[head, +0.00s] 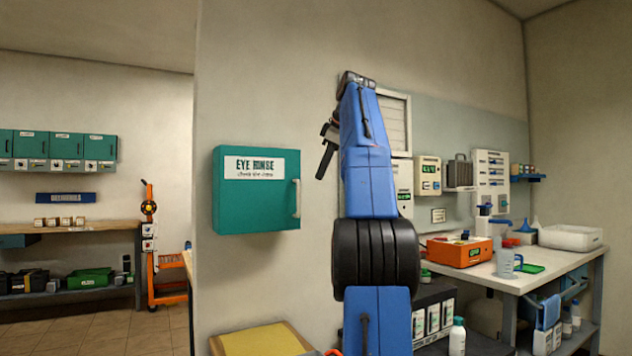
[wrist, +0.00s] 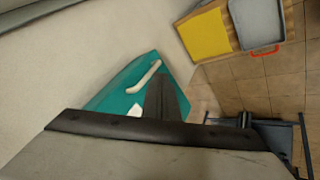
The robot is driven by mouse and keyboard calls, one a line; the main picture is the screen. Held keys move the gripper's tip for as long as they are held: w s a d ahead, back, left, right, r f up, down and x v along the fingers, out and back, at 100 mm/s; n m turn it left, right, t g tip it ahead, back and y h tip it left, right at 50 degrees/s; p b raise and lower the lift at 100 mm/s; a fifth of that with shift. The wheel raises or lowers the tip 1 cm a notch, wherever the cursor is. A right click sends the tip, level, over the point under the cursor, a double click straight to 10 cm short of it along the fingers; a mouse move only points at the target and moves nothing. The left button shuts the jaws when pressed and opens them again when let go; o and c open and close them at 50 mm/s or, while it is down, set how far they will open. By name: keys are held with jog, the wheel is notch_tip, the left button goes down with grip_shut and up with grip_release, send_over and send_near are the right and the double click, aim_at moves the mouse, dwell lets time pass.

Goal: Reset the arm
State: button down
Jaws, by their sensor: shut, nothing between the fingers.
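My blue arm stands upright in the middle of the head view, folded at its top. My gripper (head: 322,172) hangs there on the left side of the arm, dark and pointing down and left. In the wrist view my gripper (wrist: 165,98) shows its dark fingers together with nothing between them. Behind the fingers is the teal eye rinse cabinet (head: 240,215), with its pale handle (head: 296,198). The cabinet (wrist: 115,88) and handle (wrist: 145,77) also show in the wrist view. The cabinet door looks shut, and the gripper appears apart from it.
A yellow-topped container (head: 255,343) stands low below the cabinet. A workbench (head: 530,280) on the right carries an orange device (head: 460,252), a jug (head: 507,264) and a white tray (head: 570,237). Bottles (head: 457,338) stand near the arm. Tiled floor (head: 100,335) is open at left.

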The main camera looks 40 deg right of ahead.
jog(key=shift+v, duration=0.85)
jog(key=shift+d, duration=0.15)
jog(key=w+a+f+m, duration=0.1)
jog(key=a+f, duration=0.2)
jog(key=a, duration=0.4)
jog(key=w+a+f+m, duration=0.1)
jog(key=a+f, duration=0.3)
jog(key=a, duration=0.3)
jog(key=s+a+f+m+g+y, duration=0.15)
jog(key=s+a+f, duration=0.35)
jog(key=a+f, duration=0.8)
jog(key=s+a+f+m, duration=0.1)
jog(key=s+a+f, duration=0.3)
jog(key=s+f, duration=0.3)
jog(key=s+a+f+m, duration=0.1)
jog(key=s+a+f, duration=0.4)
jog(key=f, duration=1.1)
jog(key=s+a+f+m, duration=0.1)
jog(key=s+a+f, duration=0.4)
jog(key=s+f, duration=0.4)
notch_tip(320, 180, down, 3)
jog(key=shift+s+f+g, duration=0.25)
jog(key=shift+g, duration=0.1)
